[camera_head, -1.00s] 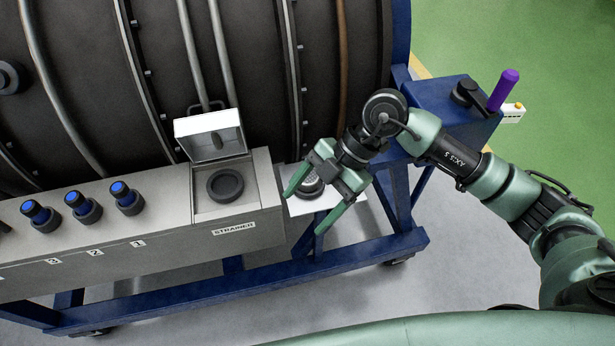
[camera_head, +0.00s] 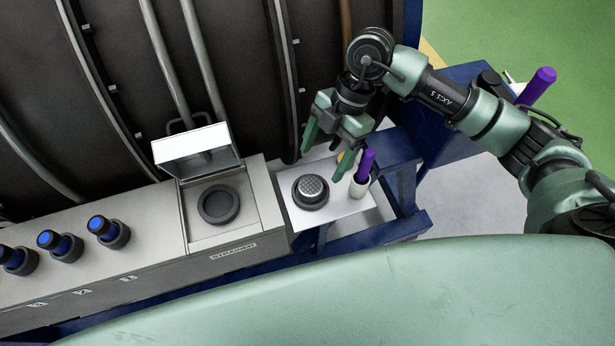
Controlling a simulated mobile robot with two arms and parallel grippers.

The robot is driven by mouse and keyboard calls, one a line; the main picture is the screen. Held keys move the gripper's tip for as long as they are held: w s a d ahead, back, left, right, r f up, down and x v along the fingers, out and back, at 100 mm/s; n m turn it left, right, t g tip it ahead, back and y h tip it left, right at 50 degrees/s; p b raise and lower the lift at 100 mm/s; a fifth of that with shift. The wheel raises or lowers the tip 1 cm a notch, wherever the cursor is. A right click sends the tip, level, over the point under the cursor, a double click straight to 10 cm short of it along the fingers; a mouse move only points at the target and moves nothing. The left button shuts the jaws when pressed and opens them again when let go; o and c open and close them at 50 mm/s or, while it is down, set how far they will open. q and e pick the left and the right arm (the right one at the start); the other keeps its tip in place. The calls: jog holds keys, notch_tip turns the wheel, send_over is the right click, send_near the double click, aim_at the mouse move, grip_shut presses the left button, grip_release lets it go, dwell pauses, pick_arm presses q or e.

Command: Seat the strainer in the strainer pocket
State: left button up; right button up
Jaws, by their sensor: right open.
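The strainer (camera_head: 311,187), a round part with a silver perforated top and a dark rim, sits on a white shelf (camera_head: 340,207) to the right of the grey console. The strainer pocket (camera_head: 219,204) is a dark round ring in a recess at the console's right end, above a STRAINER label (camera_head: 233,252). Its hinged lid (camera_head: 196,147) stands open. My right gripper (camera_head: 322,164) is open and empty. Its fingers point down, and in the picture they are just above and to the right of the strainer; the height gap is hard to tell. My left gripper is out of view.
Several blue-topped knobs (camera_head: 102,228) line the console. The dark engine casing (camera_head: 240,100) rises behind. Another purple handle (camera_head: 538,86) is at the right.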

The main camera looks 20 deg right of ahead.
aim_at(310, 185)
jog(key=p+x, duration=0.1)
jog(key=x, duration=0.5)
jog(key=shift+s+a+f+p, duration=0.15)
jog(key=shift+s+a+p, duration=0.1)
jog(key=shift+p, duration=0.1)
jog(key=shift+a+f, duration=0.15)
jog(key=shift+f, duration=0.25)
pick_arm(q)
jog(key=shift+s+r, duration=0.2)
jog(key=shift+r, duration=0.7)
pick_arm(e)
jog(key=shift+c, duration=0.4)
jog(key=c, duration=1.5)
